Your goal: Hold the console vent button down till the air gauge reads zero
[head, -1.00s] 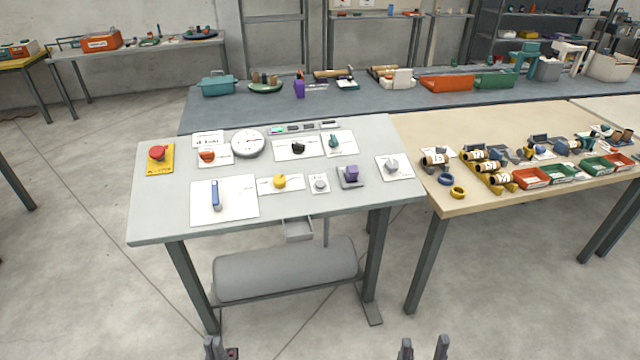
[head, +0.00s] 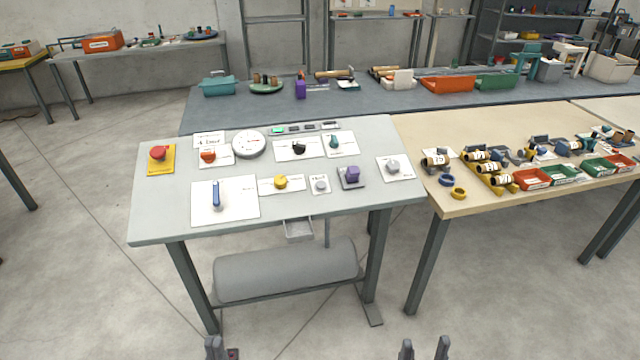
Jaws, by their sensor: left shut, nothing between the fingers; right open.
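The console (head: 160,215) is a grey-topped table in the middle of the head view. A round white dial gauge (head: 248,143) sits at its back left; its reading is too small to tell. I cannot read which one is the vent. My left gripper (head: 222,348) is shut and empty at the bottom edge. My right gripper (head: 425,350) is open and empty, also well short of the console.
A blue lever (head: 216,195) stands at the console's front left. A grey tank (head: 285,270) lies beneath, under a small open drawer (head: 298,230). A wooden bench (head: 470,205) with parts and trays adjoins on the right. The floor before the console is clear.

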